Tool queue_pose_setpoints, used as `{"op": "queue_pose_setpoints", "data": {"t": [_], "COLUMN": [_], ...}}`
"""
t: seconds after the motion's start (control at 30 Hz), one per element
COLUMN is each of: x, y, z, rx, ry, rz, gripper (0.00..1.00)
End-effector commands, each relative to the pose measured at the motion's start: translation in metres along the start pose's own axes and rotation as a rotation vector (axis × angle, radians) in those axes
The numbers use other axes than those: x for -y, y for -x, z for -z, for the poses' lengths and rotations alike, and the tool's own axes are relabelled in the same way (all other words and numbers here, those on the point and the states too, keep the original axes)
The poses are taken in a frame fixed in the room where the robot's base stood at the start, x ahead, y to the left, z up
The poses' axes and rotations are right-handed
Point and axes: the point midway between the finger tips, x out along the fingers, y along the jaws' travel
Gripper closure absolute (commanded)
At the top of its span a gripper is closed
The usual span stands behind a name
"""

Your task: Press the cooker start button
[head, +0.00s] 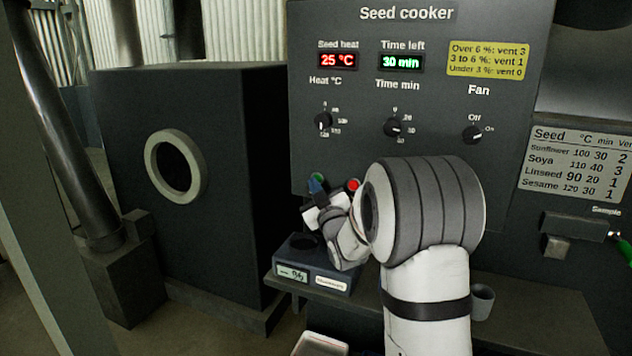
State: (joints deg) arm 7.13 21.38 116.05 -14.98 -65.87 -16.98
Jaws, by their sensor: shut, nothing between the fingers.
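The seed cooker panel (440,110) is dark grey and upright. A green button (319,177) sits low on its left side, with a red button (353,185) to its right. Neither has a readable label. The seed heat display (337,61) reads 25 °C, and the time left display (401,62) reads 30 min. The heat knob (323,121), time knob (394,128) and fan knob (472,135) are above.
A moisture meter (292,274) stands on the shelf below my gripper, and a small cup (482,300) stands at right. A seed chart (576,163) and a yellow vent note (488,59) are on the right. A dark box with a round port (120,170) stands left.

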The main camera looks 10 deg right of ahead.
Motion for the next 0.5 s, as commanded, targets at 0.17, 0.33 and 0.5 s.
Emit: {"op": "queue_pose_setpoints", "data": {"t": [0.17, 0.33, 0.5], "x": [-0.0012, -0.0023, -0.0031], "y": [-0.0015, -0.0029, -0.0037], "z": [-0.0015, -0.0026, -0.0028], "rx": [-0.001, -0.001, 0.0], "ry": [0.0, 0.0, 0.0], "rz": [-0.001, -0.001, -0.001], "gripper": [1.0, 1.0, 1.0]}}
